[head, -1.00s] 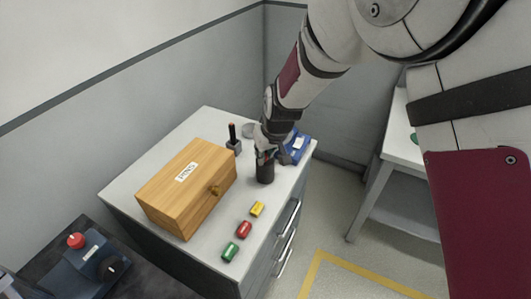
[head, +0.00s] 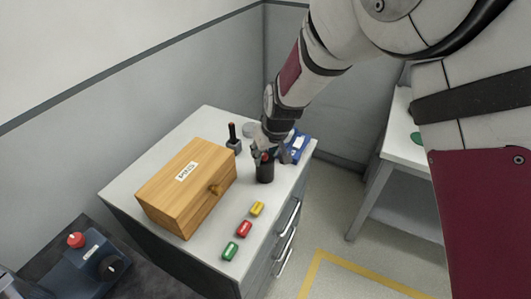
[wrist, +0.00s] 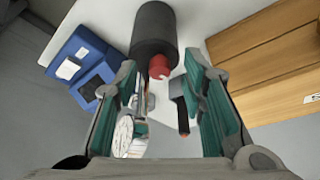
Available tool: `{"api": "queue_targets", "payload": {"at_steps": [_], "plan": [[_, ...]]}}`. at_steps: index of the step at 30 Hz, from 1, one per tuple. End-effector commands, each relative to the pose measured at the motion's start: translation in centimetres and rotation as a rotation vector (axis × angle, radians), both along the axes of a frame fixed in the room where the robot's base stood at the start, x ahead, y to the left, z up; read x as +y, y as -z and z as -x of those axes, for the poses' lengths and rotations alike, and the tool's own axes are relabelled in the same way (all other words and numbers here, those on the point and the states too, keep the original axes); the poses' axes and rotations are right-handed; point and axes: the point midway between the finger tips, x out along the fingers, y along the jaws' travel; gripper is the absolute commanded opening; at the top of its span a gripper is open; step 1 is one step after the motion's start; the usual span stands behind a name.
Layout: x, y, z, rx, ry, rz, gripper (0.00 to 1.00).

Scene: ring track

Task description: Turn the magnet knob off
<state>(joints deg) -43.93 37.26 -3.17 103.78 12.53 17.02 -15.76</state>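A dark blue control box (head: 88,262) at the lower left of the head view carries a red button (head: 76,240) and a black knob (head: 110,267). No readable label shows which control is the magnet knob. My gripper (head: 272,153) is far from that box, over the far end of the white cabinet. In the wrist view its fingers (wrist: 160,72) are apart with nothing between the pads. A black cylinder (wrist: 153,32) with a red tip (wrist: 160,66) stands just beyond the fingertips; it also shows in the head view (head: 265,174).
A labelled wooden box (head: 187,190) stands on the white cabinet (head: 205,250). Green, red and yellow blocks (head: 257,208) lie in front of it. A lever with an orange tip (head: 233,138) and a blue case (head: 300,147) are near my gripper. A side table (head: 402,150) stands right.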

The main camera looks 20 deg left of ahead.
Motion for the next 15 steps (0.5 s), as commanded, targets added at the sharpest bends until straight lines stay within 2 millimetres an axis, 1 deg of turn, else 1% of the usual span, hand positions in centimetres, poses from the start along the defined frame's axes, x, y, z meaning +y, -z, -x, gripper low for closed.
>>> {"api": "queue_targets", "payload": {"at_steps": [5,12,15], "plan": [[-0.7,-2.6,0.7,-0.003,0.0,-0.003,0.38],[-2.0,-7.2,2.0,-0.003,-0.001,-0.003,0.38],[-2.5,-8.7,2.4,-0.002,-0.001,-0.002,0.38]]}}
